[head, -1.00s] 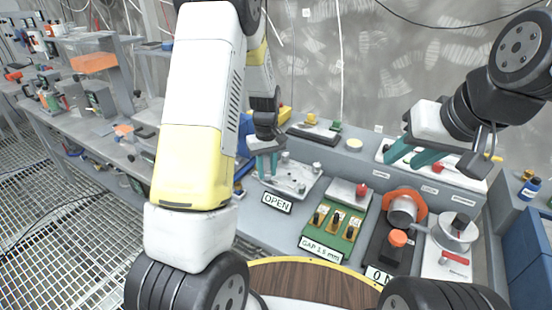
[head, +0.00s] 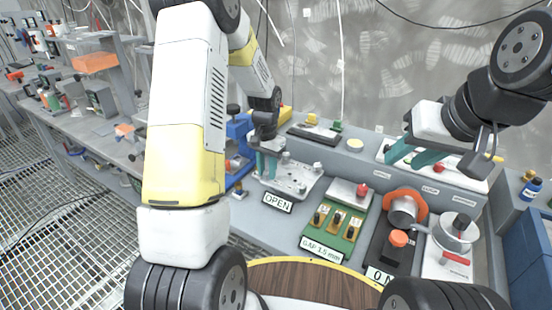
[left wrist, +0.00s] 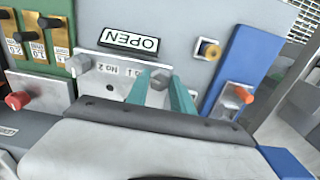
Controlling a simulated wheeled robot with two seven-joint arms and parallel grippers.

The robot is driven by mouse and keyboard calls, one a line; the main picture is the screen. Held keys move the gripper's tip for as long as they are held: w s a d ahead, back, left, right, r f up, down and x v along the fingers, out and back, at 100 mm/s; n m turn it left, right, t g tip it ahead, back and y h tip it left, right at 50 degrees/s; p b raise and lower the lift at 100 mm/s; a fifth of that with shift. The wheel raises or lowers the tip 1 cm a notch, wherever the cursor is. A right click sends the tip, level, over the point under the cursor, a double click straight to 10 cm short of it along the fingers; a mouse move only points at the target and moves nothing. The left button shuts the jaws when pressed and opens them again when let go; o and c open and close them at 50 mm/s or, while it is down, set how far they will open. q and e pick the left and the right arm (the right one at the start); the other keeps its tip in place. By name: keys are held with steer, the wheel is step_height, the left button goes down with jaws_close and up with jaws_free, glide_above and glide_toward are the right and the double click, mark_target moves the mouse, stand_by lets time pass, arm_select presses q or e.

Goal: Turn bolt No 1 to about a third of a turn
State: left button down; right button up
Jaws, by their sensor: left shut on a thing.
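A grey steel plate (head: 292,184) with several upright bolts lies on the bench behind the OPEN sign (head: 278,202). My left gripper (head: 266,164) points down at its left part. In the left wrist view, the teal fingers of my left gripper (left wrist: 160,92) are shut on a grey hex bolt (left wrist: 158,78). Another bolt (head: 302,190) stands at the plate's near right. My right gripper (head: 415,155) is open and empty above the bench, at the right.
Right of the plate are a green panel (head: 322,243) marked GAP 1.5 mm, a red knob (head: 362,189), an orange-ringed part (head: 421,204) and an orange-topped knob (head: 398,238). A blue device (head: 240,130) stands close to the left of my left gripper.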

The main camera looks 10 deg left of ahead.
mark_target(267, 173)
arm_select(q)
steer(key=shift+w+m, duration=0.1)
steer(key=shift+m, duration=1.4)
steer(key=c, duration=1.1)
jaws_free()
steer(key=shift+r, duration=0.1)
step_height(267, 173, up, 7)
steer(key=shift+r, duration=0.35)
